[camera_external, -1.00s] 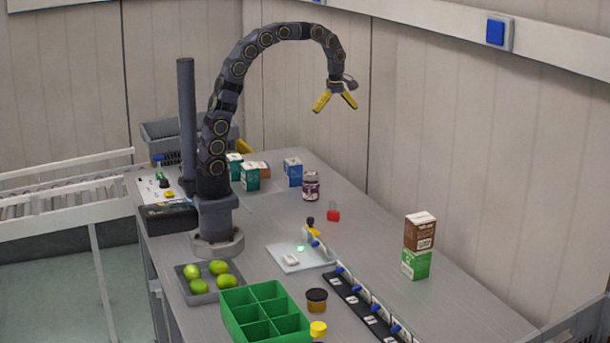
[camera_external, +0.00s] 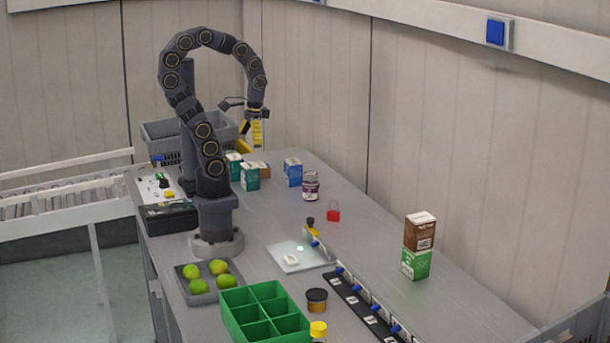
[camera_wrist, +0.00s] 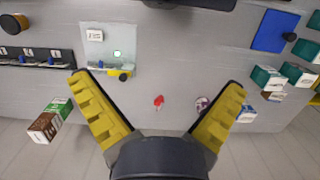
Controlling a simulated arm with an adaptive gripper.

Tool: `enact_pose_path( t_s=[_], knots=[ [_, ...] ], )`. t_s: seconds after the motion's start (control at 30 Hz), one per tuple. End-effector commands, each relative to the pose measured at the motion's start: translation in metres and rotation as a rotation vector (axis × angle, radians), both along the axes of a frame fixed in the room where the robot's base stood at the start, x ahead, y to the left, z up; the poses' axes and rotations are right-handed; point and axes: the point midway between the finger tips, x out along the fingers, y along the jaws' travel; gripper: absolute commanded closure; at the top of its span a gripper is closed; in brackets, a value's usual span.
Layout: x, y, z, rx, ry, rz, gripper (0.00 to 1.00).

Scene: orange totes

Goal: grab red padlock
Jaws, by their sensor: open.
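The small red padlock (camera_external: 333,212) stands on the grey table, right of the glass plate and in front of the dark jar. In the wrist view the padlock (camera_wrist: 159,101) lies between my open fingers, nearer the middle of the picture. My gripper (camera_external: 257,138) is high above the back part of the table, behind the padlock in the external view, with its yellow fingers pointing down. In the wrist view my gripper (camera_wrist: 158,88) has its fingers wide apart with nothing between them at their own height.
A dark jar with a purple label (camera_external: 311,185) stands near the padlock. Several small boxes (camera_external: 293,172) stand at the back. A brown box (camera_external: 420,231) sits on a green box (camera_external: 416,264) at the right. The glass plate (camera_external: 287,262) lies to the padlock's left. Table around the padlock is clear.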

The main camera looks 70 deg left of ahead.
Motion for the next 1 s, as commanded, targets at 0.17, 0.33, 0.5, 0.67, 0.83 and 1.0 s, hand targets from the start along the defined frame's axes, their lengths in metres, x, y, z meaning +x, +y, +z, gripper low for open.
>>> enact_pose_path(
  t_s=[0.17,0.33,0.5,0.67,0.83,1.0],
  knots=[
    [0.0,0.0,0.0,-0.001,0.0,-0.004,0.0],
    [0.0,0.0,0.0,0.0,0.0,-0.002,0.09],
    [0.0,0.0,0.0,0.0,0.0,-0.001,0.21],
    [0.001,0.0,0.0,-0.001,0.001,-0.001,0.21],
    [0.024,-0.021,-0.007,-0.081,-0.028,0.006,0.21],
    [0.096,-0.073,-0.026,-0.268,-0.138,0.082,0.21]
  ],
)
